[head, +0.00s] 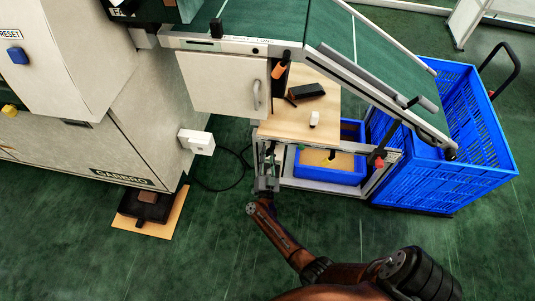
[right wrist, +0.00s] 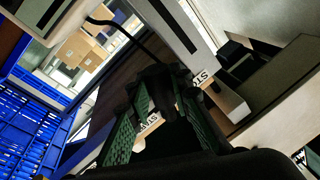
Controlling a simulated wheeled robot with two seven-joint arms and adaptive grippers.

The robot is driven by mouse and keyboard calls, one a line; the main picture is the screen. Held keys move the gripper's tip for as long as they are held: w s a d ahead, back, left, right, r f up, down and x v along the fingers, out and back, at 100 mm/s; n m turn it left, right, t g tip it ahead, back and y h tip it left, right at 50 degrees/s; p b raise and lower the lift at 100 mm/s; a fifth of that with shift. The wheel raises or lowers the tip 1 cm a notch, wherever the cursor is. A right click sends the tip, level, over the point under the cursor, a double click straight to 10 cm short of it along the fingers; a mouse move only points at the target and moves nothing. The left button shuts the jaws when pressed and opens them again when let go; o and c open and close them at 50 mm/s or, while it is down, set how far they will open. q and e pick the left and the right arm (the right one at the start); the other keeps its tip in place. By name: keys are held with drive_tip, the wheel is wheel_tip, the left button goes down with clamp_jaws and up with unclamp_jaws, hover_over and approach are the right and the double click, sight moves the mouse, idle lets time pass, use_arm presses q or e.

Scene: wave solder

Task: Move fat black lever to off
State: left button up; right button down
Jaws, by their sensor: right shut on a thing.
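My right gripper (head: 266,180) is at the front left leg of the conveyor frame, below the wooden shelf. In the right wrist view its green-padded fingers (right wrist: 160,102) close around a dark, thick piece (right wrist: 154,82) that looks like the fat black lever. The contact is dim there, and in the head view the lever is hidden by the gripper. White labels with partly readable black letters (right wrist: 200,77) sit beside the fingers. I cannot read an off mark or tell the lever's position. My left gripper is not in view.
A wooden shelf (head: 275,127) carries a black tool (head: 306,92). A blue bin (head: 365,161) sits below it. A red knob (head: 379,162) is on the frame's right side. A white box (head: 197,142) juts from the machine at left. A large blue crate (head: 480,160) stands right.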

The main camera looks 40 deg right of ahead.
drive_tip(key=c, duration=1.8)
unclamp_jaws()
drive_tip(key=shift+o, duration=0.2)
drive_tip(key=v, duration=0.7)
drive_tip(key=shift+s, duration=0.2)
drive_tip(key=shift+a, duration=0.15)
